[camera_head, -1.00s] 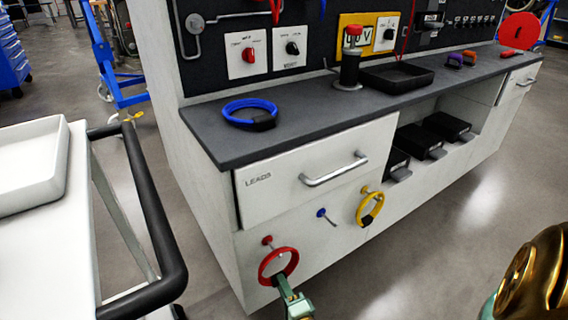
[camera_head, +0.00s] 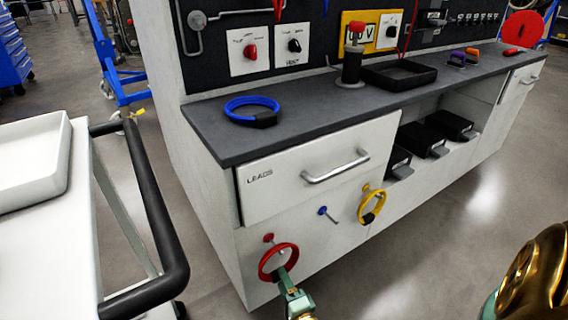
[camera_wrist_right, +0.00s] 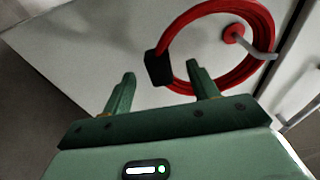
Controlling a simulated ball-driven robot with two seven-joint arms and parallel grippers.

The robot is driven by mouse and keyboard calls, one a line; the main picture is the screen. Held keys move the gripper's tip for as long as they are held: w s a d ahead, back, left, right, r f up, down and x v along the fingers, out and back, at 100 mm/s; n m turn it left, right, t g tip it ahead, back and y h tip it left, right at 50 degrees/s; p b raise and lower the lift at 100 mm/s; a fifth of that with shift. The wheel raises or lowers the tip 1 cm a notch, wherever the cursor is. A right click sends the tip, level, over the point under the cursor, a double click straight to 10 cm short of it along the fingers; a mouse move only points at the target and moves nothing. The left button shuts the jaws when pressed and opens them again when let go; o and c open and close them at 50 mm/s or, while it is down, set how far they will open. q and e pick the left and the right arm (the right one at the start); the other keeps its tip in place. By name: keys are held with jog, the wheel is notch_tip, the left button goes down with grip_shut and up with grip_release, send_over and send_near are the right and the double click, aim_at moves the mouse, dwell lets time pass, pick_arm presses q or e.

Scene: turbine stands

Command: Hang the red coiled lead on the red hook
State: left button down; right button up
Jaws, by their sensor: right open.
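The red coiled lead (camera_head: 294,252), a ring with a black block, hangs around the red hook (camera_head: 268,238) on the lower front of the white bench. My right gripper (camera_head: 283,273) is just below the lead. In the wrist view my right gripper (camera_wrist_right: 162,72) is open, with the lead's black block (camera_wrist_right: 158,68) showing beyond and between the fingertips. My left gripper is out of view.
A blue hook (camera_head: 323,211) and a yellow lead (camera_head: 382,205) on its hook are to the right. A blue lead (camera_head: 236,105) lies on the dark worktop (camera_head: 225,145). A drawer (camera_head: 270,190) is above the hooks. A white cart (camera_head: 45,255) with a black handle is at left.

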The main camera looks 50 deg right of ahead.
jog(key=p+v, duration=0.1)
jog(key=v, duration=0.6)
dwell(0.5)
dwell(0.5)
